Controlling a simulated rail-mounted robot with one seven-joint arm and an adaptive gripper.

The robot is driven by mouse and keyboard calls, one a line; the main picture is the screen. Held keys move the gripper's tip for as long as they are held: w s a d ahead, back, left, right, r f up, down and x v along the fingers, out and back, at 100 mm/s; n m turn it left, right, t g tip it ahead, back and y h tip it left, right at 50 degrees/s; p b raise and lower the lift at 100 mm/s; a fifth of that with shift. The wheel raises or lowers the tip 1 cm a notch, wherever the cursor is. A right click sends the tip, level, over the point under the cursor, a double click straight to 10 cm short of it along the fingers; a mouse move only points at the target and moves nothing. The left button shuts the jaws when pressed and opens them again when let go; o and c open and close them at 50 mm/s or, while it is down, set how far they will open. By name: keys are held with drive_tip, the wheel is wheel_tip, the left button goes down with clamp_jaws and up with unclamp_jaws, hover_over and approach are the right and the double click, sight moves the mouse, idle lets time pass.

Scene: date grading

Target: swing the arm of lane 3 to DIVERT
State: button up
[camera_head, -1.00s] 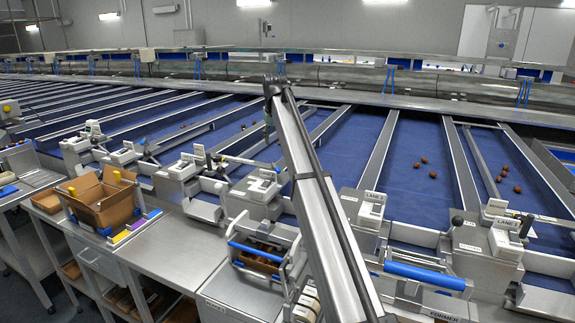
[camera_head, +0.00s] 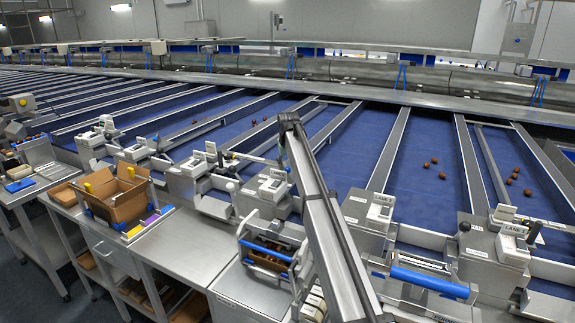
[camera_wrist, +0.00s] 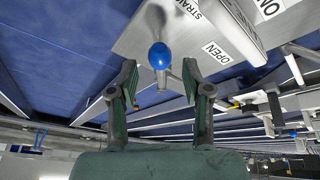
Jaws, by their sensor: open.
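In the wrist view my gripper (camera_wrist: 159,82) is open, its two dark green fingers apart. A blue ball knob (camera_wrist: 160,56) shows between and just ahead of the fingertips, not gripped. Beside it is a pale housing (camera_wrist: 165,30) with a white OPEN label (camera_wrist: 216,53) and partly cut-off labels. In the head view my arm runs up the middle and hides part of the lane units; my gripper cannot be made out there. A row of lane units stands along the belts; the rightmost label reads LANE 1 (camera_head: 515,230). The lane 3 unit cannot be read for certain.
A cardboard box (camera_head: 122,203) stands on the steel bench (camera_head: 185,240) at left. A blue-handled metal frame (camera_head: 268,250) stands beside my arm. A blue bar (camera_head: 430,282) lies at the right front. Brown dates (camera_head: 437,168) lie on the blue belts.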

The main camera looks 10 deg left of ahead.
drive_tip(key=shift+x, duration=1.15)
clamp_jaws()
